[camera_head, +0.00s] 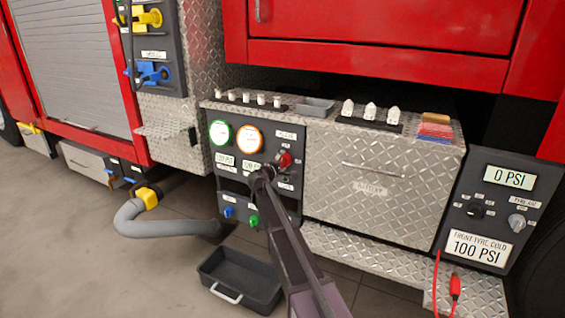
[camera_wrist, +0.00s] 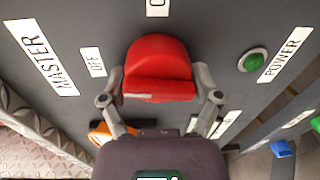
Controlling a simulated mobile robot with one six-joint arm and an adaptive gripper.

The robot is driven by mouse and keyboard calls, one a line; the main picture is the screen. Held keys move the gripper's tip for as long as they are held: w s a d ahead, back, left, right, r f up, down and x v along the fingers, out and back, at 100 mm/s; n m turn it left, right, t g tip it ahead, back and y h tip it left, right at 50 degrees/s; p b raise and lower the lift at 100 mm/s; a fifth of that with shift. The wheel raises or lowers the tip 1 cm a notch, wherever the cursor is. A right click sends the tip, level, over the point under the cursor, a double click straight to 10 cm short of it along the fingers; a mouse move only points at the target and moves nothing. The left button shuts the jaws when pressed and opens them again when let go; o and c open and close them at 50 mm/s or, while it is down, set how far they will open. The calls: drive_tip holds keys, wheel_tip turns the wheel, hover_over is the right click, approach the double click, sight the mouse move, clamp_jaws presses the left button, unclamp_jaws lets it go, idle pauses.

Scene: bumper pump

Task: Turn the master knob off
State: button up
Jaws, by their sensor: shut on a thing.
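The red master knob (camera_head: 285,159) is on the dark pump panel (camera_head: 232,178). In the wrist view the knob (camera_wrist: 158,68) fills the middle, its lower part between my fingers. My gripper (camera_wrist: 159,88) is shut on it, one finger at each side. In the head view my gripper (camera_head: 271,171) reaches the panel from below, and its fingers are too small to make out. The MASTER label (camera_wrist: 42,57) and the OFF label (camera_wrist: 93,62) are left of the knob. Another label (camera_wrist: 157,7) above it is cut off by the frame.
A green light (camera_wrist: 252,60) sits beside the POWER label (camera_wrist: 286,55). Blue (camera_head: 228,212) and green (camera_head: 253,221) knobs are lower on the panel. Two round gauges, one green-rimmed (camera_head: 219,133), are upper left. A black bin (camera_head: 240,280) stands on the floor below.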

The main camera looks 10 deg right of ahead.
drive_tip(key=shift+w+n, duration=0.1)
drive_tip(key=shift+n, duration=0.9)
drive_tip(key=o, duration=0.9)
drive_tip(key=shift+r, duration=0.15)
drive_tip(key=shift+o, duration=0.2)
